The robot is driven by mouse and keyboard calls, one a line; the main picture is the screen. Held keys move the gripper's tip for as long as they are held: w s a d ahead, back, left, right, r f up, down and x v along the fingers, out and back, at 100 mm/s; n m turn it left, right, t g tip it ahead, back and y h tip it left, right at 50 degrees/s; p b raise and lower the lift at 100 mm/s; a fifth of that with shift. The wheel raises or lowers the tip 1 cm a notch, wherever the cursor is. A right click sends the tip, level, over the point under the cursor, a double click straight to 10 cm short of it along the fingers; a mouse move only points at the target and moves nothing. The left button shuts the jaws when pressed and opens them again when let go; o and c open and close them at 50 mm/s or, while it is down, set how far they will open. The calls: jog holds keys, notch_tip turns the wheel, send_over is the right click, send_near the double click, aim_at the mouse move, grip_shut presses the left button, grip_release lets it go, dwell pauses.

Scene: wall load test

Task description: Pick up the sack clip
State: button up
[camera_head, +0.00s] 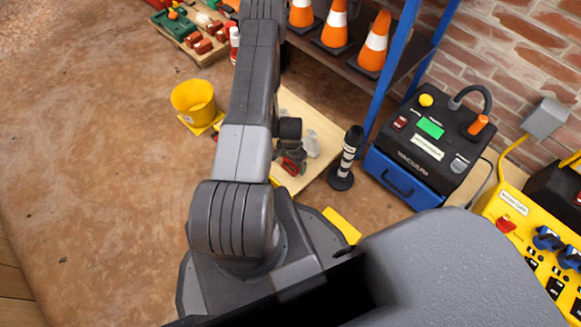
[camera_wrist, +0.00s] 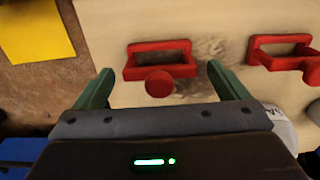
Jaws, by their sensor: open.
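Two red frame-shaped pieces, each with a round red knob, lie on a pale wooden board (camera_wrist: 215,20) in the wrist view. One red piece (camera_wrist: 160,62) is in the middle, and the other red piece (camera_wrist: 282,50) is at the right. I cannot tell for sure which is the sack clip. My gripper (camera_wrist: 159,70) has its two green fingers apart, one on each side of the middle red piece, with nothing gripped. I cannot tell the height gap. In the head view, red parts (camera_head: 292,163) show on the board beside my arm, which hides much of them.
A black-and-white post (camera_head: 347,158) and a blue-black vacuum unit (camera_head: 425,145) stand right of the board. A yellow bucket (camera_head: 194,101) stands left. Orange cones (camera_head: 373,46) sit on a shelf behind. The brown floor at left is mostly clear.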

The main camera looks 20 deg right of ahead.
notch_tip(320, 180, down, 2)
jog(key=shift+f, duration=0.1)
jog(key=c, duration=1)
jog(key=shift+c, duration=0.2)
